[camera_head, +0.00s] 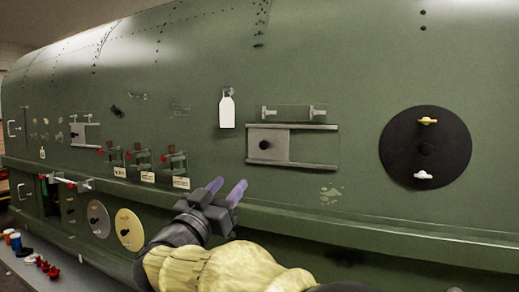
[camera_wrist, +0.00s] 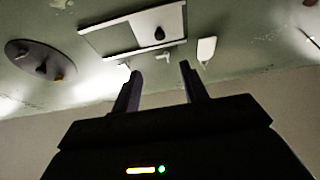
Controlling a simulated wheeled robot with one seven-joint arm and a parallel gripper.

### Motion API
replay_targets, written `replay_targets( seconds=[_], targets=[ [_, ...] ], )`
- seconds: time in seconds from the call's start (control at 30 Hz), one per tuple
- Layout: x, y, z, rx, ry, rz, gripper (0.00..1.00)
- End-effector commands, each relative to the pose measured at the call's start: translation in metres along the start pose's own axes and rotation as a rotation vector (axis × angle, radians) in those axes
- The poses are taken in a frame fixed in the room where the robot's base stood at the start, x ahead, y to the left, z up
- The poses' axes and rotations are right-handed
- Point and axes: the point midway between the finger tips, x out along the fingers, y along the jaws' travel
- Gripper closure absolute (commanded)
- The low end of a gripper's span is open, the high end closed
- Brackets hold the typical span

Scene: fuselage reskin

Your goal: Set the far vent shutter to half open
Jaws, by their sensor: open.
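The far vent shutter (camera_head: 76,135) is a small pale plate with a dark knob between two rails, on the left of the fuselage in the head view. Its plate sits toward the left end of the rails; the exact opening is too small to tell. A nearer, similar shutter (camera_head: 268,139) has its plate at the left end of its rails; it also shows in the wrist view (camera_wrist: 128,37). My gripper (camera_head: 226,187) is open and empty, with purple fingers, below and left of the nearer shutter. It shows in the wrist view (camera_wrist: 160,72), apart from the panel.
A white tag (camera_head: 227,110) hangs left of the nearer shutter. Red-topped switches (camera_head: 140,158) stick out between the shutters. A black disc (camera_head: 426,165) with two latches is at right. A ledge (camera_head: 300,222) runs along the fuselage; small coloured items lie low at left.

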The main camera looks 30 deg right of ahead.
Motion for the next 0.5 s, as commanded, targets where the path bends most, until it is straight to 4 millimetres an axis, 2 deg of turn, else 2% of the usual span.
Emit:
replay_targets(
  seconds=[0.17,0.5],
  targets=[
    [0.021,0.001,-0.003,-0.001,0.001,0.003,0.56],
    [0.081,0.0,-0.004,-0.001,0.001,0.002,0.56]
  ],
)
